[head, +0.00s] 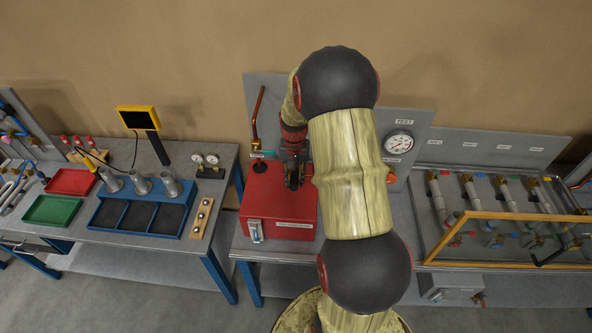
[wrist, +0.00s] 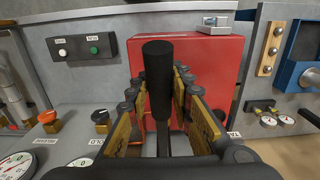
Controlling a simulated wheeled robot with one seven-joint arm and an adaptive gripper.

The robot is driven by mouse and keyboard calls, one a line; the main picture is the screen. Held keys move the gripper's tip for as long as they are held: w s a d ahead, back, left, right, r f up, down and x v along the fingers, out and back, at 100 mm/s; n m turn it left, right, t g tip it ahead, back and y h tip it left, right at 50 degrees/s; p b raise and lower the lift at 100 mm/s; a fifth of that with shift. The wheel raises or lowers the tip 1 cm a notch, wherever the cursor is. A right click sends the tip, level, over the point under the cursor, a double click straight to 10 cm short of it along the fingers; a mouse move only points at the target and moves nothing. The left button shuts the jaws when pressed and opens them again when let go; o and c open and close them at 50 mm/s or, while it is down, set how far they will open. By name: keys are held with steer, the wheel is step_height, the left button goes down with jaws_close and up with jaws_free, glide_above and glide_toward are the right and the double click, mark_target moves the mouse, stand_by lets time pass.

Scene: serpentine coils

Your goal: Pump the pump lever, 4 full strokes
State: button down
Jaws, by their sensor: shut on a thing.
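The pump lever (wrist: 158,68) is a black cylindrical grip on a thinner dark rod, upright in the wrist view. My gripper (wrist: 158,95) has its fingers on both sides of the grip, shut on it, with the grip's top end standing out beyond them. In the head view my gripper (head: 293,178) is above the red pump box (head: 268,205), and my arm hides part of the box and the bench. The red box also shows behind the lever in the wrist view (wrist: 220,75). The lever's lower end and pivot are hidden.
A grey panel marked TEST with a round gauge (head: 398,142) stands behind, right of my arm. A copper pipe (head: 258,115) rises behind the box. A bench with a blue bin (head: 140,215) is left; a pipe rig with a yellow frame (head: 440,240) is right.

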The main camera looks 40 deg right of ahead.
steer(key=shift+w+d+r, duration=0.15)
steer(key=shift+r, duration=0.25)
steer(key=shift+w+d+r, duration=0.1)
steer(key=shift+r, duration=0.3)
steer(key=shift+w+d+r+g+y, duration=0.25)
steer(key=shift+d+r+g+y, duration=0.1)
steer(key=shift+r, duration=0.4)
steer(key=shift+w+d+r+g+y, duration=0.2)
steer(key=shift+r+g+y, duration=0.1)
steer(key=shift+r, duration=0.45)
steer(key=shift+w+d+r+g+y, duration=0.25)
steer(key=shift+d+r+y, duration=0.1)
steer(key=shift+r, duration=0.4)
steer(key=shift+t+h, duration=0.7)
steer(key=shift+h, duration=0.1)
steer(key=f+b, duration=0.1)
steer(key=b, duration=0.1)
steer(key=s+a+f+b, duration=0.1)
steer(key=f+b, duration=0.1)
steer(key=b, duration=0.1)
steer(key=a+f+b, duration=0.1)
steer(key=f+b, duration=0.1)
steer(key=shift+s, duration=0.3)
step_height(320, 180, down, 10)
steer(key=s+a+t+h+b, duration=0.1)
steer(key=t+h+b, duration=0.2)
steer(key=b, duration=1.3)
steer(key=shift+s+a+b, duration=0.15)
steer(key=shift+a+b, duration=0.05)
steer(key=shift+b, duration=0.15)
